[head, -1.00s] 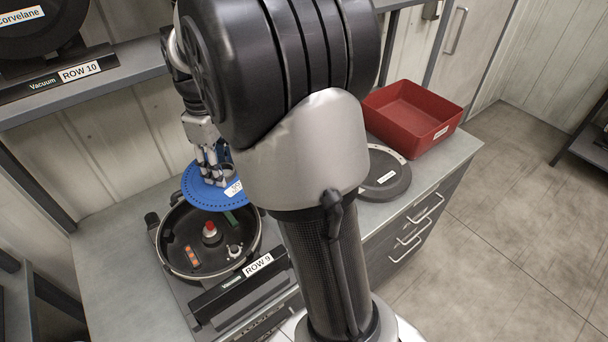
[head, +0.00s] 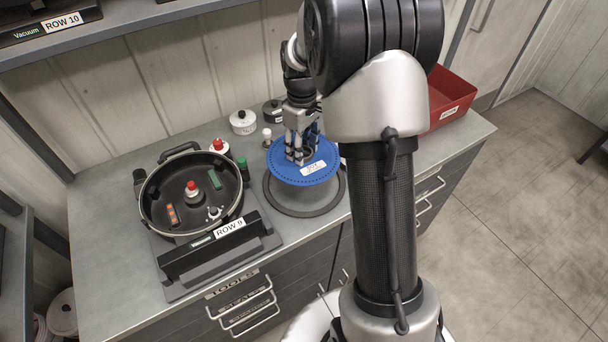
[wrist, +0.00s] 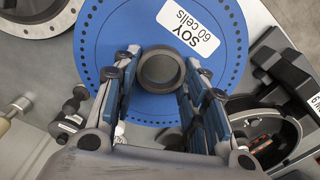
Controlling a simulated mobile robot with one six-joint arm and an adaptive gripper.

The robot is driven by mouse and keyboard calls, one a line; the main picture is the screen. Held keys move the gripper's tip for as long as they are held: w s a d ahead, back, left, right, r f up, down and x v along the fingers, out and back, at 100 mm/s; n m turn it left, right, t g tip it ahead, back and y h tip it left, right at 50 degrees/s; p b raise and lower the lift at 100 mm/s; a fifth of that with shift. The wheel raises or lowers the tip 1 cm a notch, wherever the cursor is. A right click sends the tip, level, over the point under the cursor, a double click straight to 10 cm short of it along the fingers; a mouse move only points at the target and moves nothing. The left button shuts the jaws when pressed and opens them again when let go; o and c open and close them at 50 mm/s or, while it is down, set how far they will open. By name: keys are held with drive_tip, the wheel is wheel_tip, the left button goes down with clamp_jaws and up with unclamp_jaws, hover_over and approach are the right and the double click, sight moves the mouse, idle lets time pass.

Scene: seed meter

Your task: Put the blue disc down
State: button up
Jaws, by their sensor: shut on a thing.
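The blue disc (head: 288,170) has a ring of small holes and a white label; in the wrist view its label (wrist: 188,28) reads SOY 60 cells. My gripper (head: 300,158) is shut on the disc's grey central hub (wrist: 161,71). The disc is over a dark ring (head: 335,198) on the grey bench, right of the open seed meter. I cannot tell whether the disc touches the ring or hangs just above it. The open meter housing (head: 155,218) marked ROW 9 has a red-topped hub (head: 192,189) in its middle and no disc in it.
Behind the disc stand a white lidded pot (head: 243,122) and a dark pot (head: 272,111). A red-topped knob (head: 219,147) and a green-topped piece (head: 243,165) are near the housing. A red bin (head: 452,98) is at the right. The bench front left is clear.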

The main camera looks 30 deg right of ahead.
wheel_tip(320, 180, down, 11)
drive_tip(key=b, duration=0.2)
drive_tip(key=shift+r+b, duration=0.1)
drive_tip(key=shift+b, duration=0.2)
drive_tip(key=o, duration=1)
drive_tip(key=shift+f, duration=0.2)
drive_tip(key=shift+o, duration=0.2)
